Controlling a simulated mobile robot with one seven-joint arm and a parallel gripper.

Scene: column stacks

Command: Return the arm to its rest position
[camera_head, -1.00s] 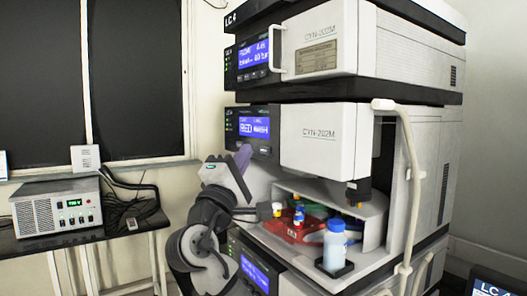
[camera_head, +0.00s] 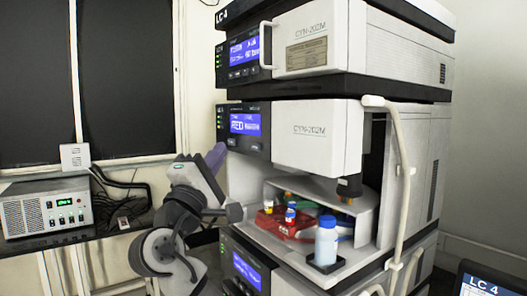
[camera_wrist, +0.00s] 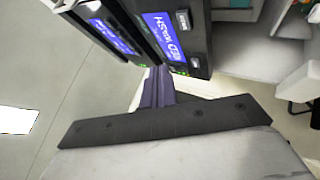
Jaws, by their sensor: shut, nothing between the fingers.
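My arm stands at the left front of the stacked instrument in the head view. My gripper (camera_head: 216,157) is beside the left edge of the middle unit's display panel (camera_head: 244,123). Its purple-grey fingers (camera_wrist: 157,88) show together in the wrist view, shut and empty. The lit panel (camera_wrist: 165,38) is just beyond them in that view. Whether the fingertips touch the instrument cannot be told.
A red rack (camera_head: 285,224) with small vials and a blue-capped bottle (camera_head: 326,240) stand in the instrument's open bay. A white pipe (camera_head: 403,165) runs down its right side. A power supply (camera_head: 46,205) sits on the left table.

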